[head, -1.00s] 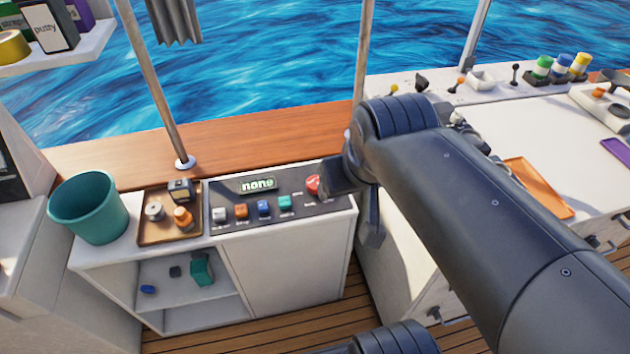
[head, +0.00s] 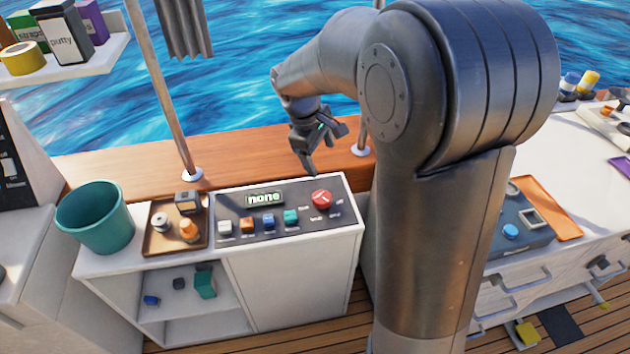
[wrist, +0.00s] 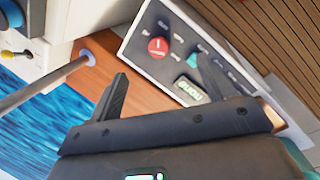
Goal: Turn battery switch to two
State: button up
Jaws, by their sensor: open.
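The battery switch is a round red knob (head: 321,198) with a pale pointer mark, at the right end of a dark panel (head: 235,223) on the white cabinet. It also shows in the wrist view (wrist: 157,47). Small labels surround it; I cannot read them all. A display (head: 264,198) on the panel reads "none". My gripper (head: 312,160) is above and behind the panel, just up from the red knob and apart from it. In the wrist view its two fingers (wrist: 165,90) are spread with nothing between them.
Several coloured buttons (head: 258,220) line the panel's front. A brown tray (head: 157,245) with small parts and a teal bucket (head: 97,218) stand to the left. A metal post (head: 165,95) rises behind. A counter with an orange mat (head: 548,205) is on the right.

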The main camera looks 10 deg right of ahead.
aim_at(321, 197)
jog(key=w+a+f+n+g+h, duration=0.1)
jog(key=w+f+n, duration=0.2)
jog(key=w+f, duration=0.3)
jog(key=w+a+f+n+g, duration=0.1)
jog(key=w+f+n, duration=0.15)
jog(key=f, duration=0.55)
jog(key=shift+m, duration=0.25)
jog(key=x, duration=1.1)
jog(key=shift+w+d+r, duration=0.1)
jog(key=shift+w+d, duration=0.1)
jog(key=shift+w, duration=0.2)
jog(key=c, duration=1)
